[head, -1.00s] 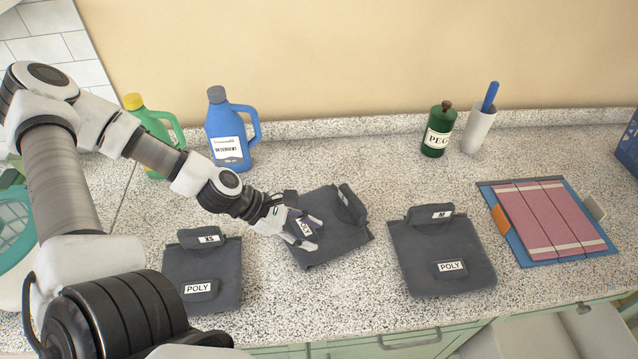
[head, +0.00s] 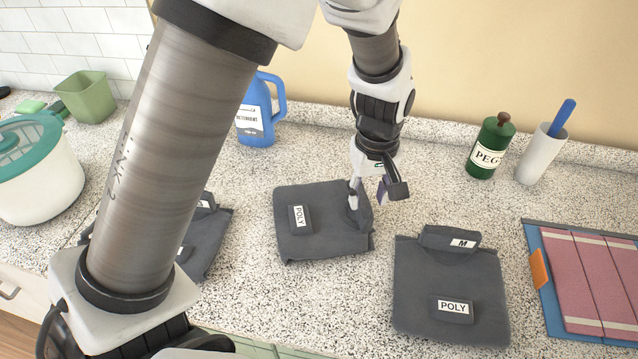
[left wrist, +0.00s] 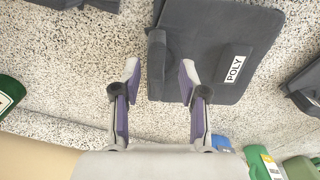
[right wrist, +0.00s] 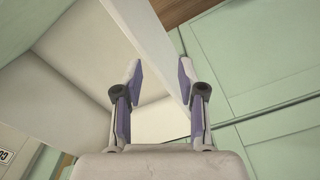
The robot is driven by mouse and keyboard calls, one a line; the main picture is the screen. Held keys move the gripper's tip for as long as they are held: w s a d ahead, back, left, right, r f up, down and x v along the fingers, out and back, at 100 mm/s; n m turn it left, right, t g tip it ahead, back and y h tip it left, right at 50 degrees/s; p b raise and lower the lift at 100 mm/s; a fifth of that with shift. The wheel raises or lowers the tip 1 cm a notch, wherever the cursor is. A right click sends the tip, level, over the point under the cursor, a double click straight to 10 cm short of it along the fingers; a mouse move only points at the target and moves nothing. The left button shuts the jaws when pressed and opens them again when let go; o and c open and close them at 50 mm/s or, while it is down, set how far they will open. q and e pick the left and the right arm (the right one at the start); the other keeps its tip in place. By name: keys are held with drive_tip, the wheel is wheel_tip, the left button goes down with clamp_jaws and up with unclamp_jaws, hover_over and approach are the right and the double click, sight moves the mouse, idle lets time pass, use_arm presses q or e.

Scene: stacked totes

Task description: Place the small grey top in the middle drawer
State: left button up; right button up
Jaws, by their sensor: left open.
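Three dark grey folded tops lie on the counter. The middle top (head: 320,240) has a POLY label at its left; its size tag is hidden by my left gripper. The right top (head: 450,280) is tagged M. The left top (head: 207,245) is mostly behind my arm. My left gripper (head: 373,190) is open at the right end of the middle top. In the left wrist view, its open fingers (left wrist: 160,72) stand either side of the middle top's raised roll (left wrist: 157,58). My right gripper (right wrist: 160,72) is open, by a pale panel (right wrist: 150,45) and green cabinet fronts (right wrist: 265,50); I cannot tell which drawer.
A blue detergent bottle (head: 255,125), a green PEG bottle (head: 490,148) and a white cup (head: 541,155) stand at the back. A folding board (head: 540,270) lies at the right. A teal-lidded tub (head: 35,180) and green bin (head: 87,97) are at the left.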

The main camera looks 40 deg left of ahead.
sight(367, 211)
use_arm(q)
drive_tip(key=f, duration=0.5)
drive_tip(key=shift+w+d+f+p, duration=0.15)
drive_tip(key=shift+w+f+p, duration=0.15)
drive_tip(key=shift+w+p, duration=0.1)
drive_tip(key=shift+s+a+f, duration=0.1)
drive_tip(key=shift+a+f, duration=0.05)
drive_tip(key=shift+a, duration=0.05)
drive_tip(key=shift+d, duration=0.1)
clamp_jaws()
